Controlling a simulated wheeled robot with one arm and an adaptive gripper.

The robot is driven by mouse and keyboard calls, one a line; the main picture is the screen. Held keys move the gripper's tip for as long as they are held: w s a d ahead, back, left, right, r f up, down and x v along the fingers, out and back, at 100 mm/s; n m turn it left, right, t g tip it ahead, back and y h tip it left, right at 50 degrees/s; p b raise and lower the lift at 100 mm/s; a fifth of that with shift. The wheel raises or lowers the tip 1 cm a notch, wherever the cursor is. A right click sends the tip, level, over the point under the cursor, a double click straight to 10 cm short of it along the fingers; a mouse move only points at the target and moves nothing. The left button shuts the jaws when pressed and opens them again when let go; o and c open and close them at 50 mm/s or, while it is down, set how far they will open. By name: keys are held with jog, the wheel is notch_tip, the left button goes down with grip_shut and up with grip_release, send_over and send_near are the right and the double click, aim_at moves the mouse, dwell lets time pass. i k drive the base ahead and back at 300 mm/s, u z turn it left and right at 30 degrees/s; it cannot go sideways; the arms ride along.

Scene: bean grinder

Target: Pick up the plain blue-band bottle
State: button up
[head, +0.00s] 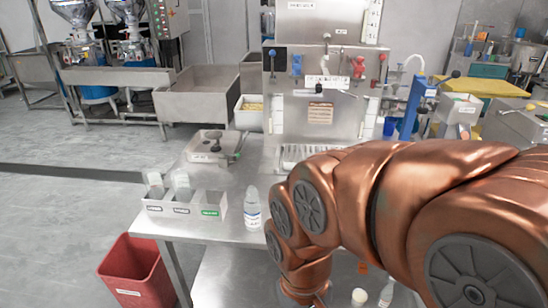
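A translucent white bottle (252,208) stands upright on the steel table, just right of the divided tray; its label has blue on it, but the print is too small to read. Another small bottle (386,293) with bluish marking stands at the bottom right, beside a white-capped container (359,297), both partly cut off or hard to make out. I cannot tell for sure which is the plain blue-band one. My copper arm reaches down between these places, its wrist right of the first bottle and apart from it. My gripper's fingers are below the picture's edge.
The grey tray (217,213) has two white bottles (181,182) in its left and middle compartments; the green-labelled right one looks empty. A steel machine (320,110) stands behind. A red bin (138,275) is on the floor at left.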

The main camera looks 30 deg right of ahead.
aim_at(252, 211)
jog(key=z, duration=2.15)
jog(key=k, duration=1.25)
jog(key=u, duration=1.75)
jog(key=i, duration=0.5)
jog(key=u, duration=0.1)
